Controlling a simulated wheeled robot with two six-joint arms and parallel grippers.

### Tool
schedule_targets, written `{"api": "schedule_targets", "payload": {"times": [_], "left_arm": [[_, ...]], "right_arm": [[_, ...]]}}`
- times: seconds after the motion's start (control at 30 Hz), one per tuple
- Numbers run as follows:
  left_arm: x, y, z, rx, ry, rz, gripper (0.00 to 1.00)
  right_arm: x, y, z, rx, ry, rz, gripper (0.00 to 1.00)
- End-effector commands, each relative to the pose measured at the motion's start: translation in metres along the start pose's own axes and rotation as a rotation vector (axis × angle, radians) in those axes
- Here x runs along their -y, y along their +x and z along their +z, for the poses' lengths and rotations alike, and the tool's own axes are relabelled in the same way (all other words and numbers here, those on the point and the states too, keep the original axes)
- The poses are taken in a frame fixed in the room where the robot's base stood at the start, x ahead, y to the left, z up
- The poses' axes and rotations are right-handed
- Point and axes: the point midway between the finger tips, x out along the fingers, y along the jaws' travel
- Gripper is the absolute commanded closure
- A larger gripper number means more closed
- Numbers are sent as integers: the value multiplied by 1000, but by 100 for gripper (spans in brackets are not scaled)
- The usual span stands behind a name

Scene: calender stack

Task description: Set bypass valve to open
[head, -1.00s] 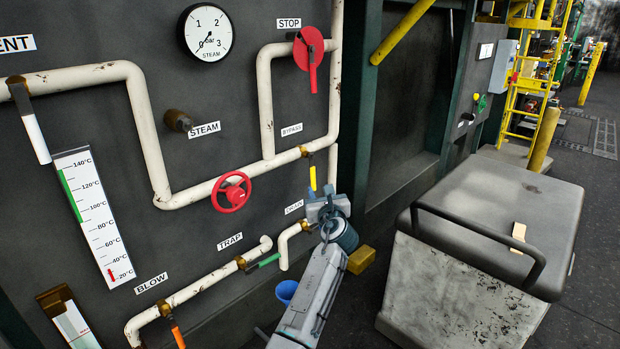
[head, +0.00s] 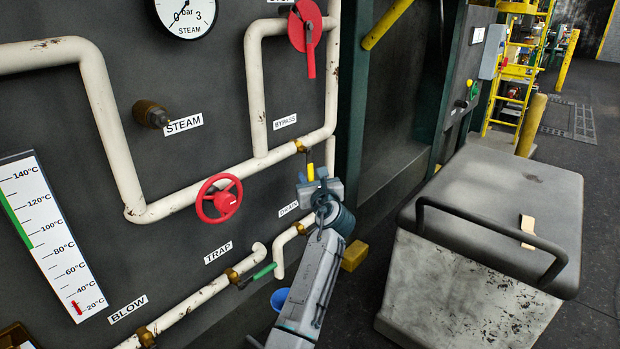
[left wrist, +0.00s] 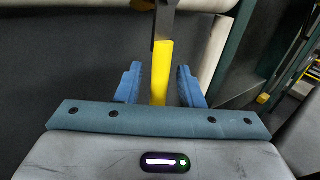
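The bypass valve has a yellow handle (head: 310,171) hanging straight down from a brass body (head: 300,146) on the white pipe, below the BYPASS label (head: 285,121). In the left wrist view the yellow handle (left wrist: 161,66) stands between the two blue fingers. My left gripper (head: 315,182) is at the handle's lower end. It also shows in the left wrist view (left wrist: 159,84) with its fingers apart, a gap on each side of the handle. The handle's lower end is hidden by the gripper in the head view. My right gripper is not in view.
A red handwheel (head: 219,199) and a green-handled trap valve (head: 264,270) are left of my arm. A red lever disc (head: 305,26) is above. A grey cart (head: 480,250) stands right. A yellow block (head: 354,255) and blue bucket (head: 282,299) are low by my arm.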

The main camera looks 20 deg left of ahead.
Motion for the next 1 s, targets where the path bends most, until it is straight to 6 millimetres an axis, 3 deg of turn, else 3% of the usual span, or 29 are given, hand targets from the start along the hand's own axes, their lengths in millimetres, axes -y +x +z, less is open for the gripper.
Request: {"api": "schedule_targets", "payload": {"times": [0.03, 0.2, 0.77, 0.97, 1.0], "left_arm": [[0, 0, 0, 0, 0, 0, 70], [0, 0, 0, 0, 0, 0, 100], [2, 2, -4, 23, -32, -1, 100], [6, 4, -4, 55, -80, -3, 100], [7, 5, -4, 62, -92, -3, 100]], "right_arm": [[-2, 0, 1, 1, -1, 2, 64], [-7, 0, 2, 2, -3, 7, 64], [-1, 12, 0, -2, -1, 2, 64], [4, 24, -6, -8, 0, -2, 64], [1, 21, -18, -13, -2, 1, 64]]}}
